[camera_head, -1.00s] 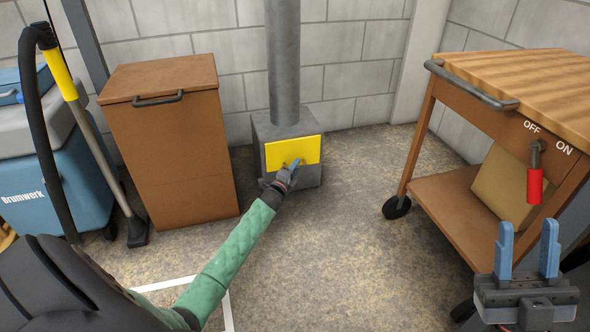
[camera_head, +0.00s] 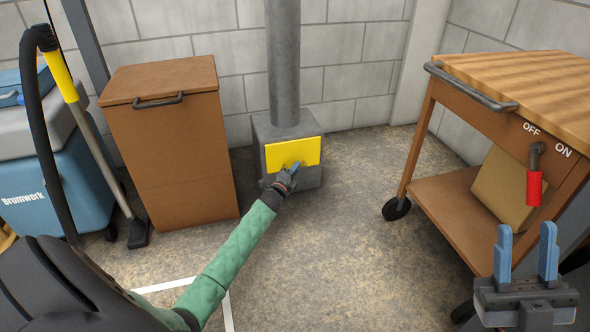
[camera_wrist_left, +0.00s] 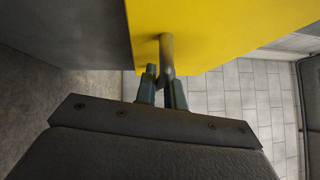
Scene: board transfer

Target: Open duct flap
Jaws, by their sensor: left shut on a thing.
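The yellow duct flap (camera_head: 292,153) is on the front of a grey duct box (camera_head: 262,128) at the foot of a vertical grey pipe. In the left wrist view the yellow flap (camera_wrist_left: 225,30) fills the top, with a grey bar handle (camera_wrist_left: 167,50) on it. My left gripper (camera_head: 294,168) is at the flap's lower edge, shut on the handle; its fingers (camera_wrist_left: 163,88) sit either side of the handle in the left wrist view. The gripper hides the handle in the head view. My right gripper (camera_head: 525,255) is open and empty at lower right.
A brown lidded bin (camera_head: 170,150) stands left of the duct, with a blue vacuum machine (camera_head: 50,180) and its hose further left. A wooden cart (camera_head: 520,85) with a red-handled OFF/ON lever (camera_head: 535,185) is at right. The floor between is clear.

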